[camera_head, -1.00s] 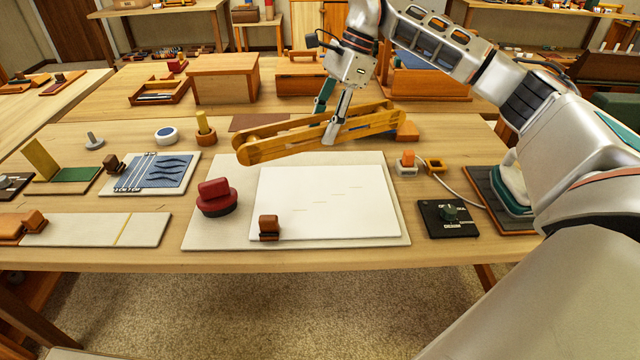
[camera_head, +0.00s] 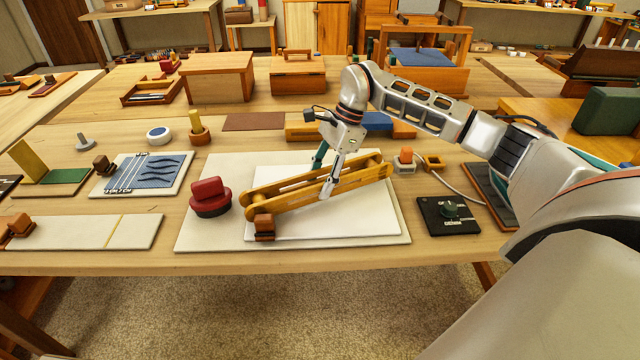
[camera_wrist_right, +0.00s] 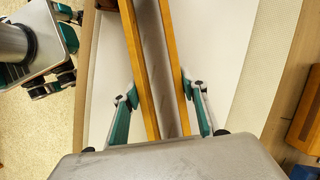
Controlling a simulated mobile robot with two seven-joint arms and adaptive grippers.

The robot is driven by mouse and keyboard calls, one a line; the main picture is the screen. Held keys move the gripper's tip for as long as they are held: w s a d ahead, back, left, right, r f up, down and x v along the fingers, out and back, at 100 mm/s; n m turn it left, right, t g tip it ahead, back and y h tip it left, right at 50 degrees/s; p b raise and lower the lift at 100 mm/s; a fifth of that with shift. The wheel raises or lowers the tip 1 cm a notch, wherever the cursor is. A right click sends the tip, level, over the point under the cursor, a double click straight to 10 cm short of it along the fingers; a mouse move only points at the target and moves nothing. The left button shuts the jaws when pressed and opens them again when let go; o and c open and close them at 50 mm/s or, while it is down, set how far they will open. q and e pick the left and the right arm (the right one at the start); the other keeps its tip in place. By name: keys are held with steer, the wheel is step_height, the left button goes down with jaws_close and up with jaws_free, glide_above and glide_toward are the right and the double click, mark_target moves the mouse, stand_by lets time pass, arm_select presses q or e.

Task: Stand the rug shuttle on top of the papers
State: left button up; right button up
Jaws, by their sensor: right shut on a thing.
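The rug shuttle (camera_head: 290,198) is a long orange-yellow wooden frame with two side rails. My right gripper (camera_head: 323,173) is shut on its middle. The shuttle is low over the white papers (camera_head: 355,222), slanting from front left to back right. I cannot tell whether its underside touches them. In the right wrist view the shuttle's rails (camera_wrist_right: 140,65) run between the two teal-padded fingers, with white paper on both sides. The papers lie on a pale board (camera_head: 395,237).
A small brown block on a dark base (camera_head: 264,227) stands at the papers' front-left corner, close by the shuttle's left end. A red knob-topped weight (camera_head: 209,197) stands left of the papers. A black dial box (camera_head: 449,214) and an orange-topped item (camera_head: 405,160) are to the right.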

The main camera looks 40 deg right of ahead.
arm_select(q)
steer(key=shift+w, duration=0.1)
arm_select(e)
steer(key=shift+f, duration=0.5)
steer(key=shift+f, duration=0.1)
steer(key=o, duration=1.1)
steer(key=shift+f, duration=0.1)
steer(key=shift+o, duration=1)
steer(key=p+v, duration=0.1)
steer(key=v, duration=1)
steer(key=shift+a+r, duration=0.1)
steer(key=shift+r, duration=0.15)
steer(key=shift+d+r, duration=0.2)
steer(key=shift+r, duration=0.25)
arm_select(q)
steer(key=shift+s+d+r, duration=0.15)
steer(key=shift+s+r, duration=0.05)
steer(key=shift+r, duration=0.2)
steer(key=shift+s+f, duration=0.15)
steer(key=shift+s, duration=0.05)
